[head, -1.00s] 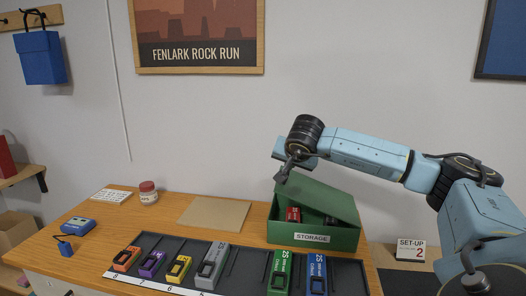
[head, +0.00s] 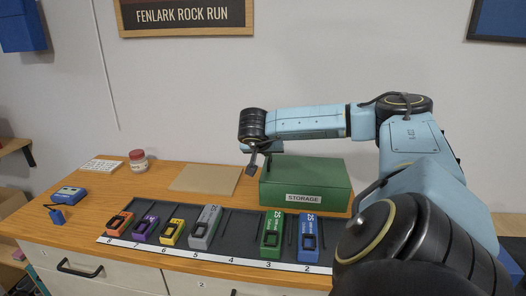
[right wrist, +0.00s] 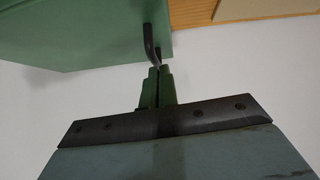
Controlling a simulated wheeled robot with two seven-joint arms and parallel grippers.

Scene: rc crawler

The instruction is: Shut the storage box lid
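The green storage box (head: 304,195), labelled STORAGE, stands at the back right of the table. Its lid (head: 302,169) lies down flat over the top, and the contents are hidden. Whether a thin gap remains at the rim cannot be told. My right gripper (head: 252,167) is beside the lid's left end, pointing down, with its fingers together and nothing visible between them. In the right wrist view the shut fingers (right wrist: 157,84) point towards a green face of the box (right wrist: 85,30); a thin dark bent rod shows just beyond them. My left gripper is not in view.
The wall is behind.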

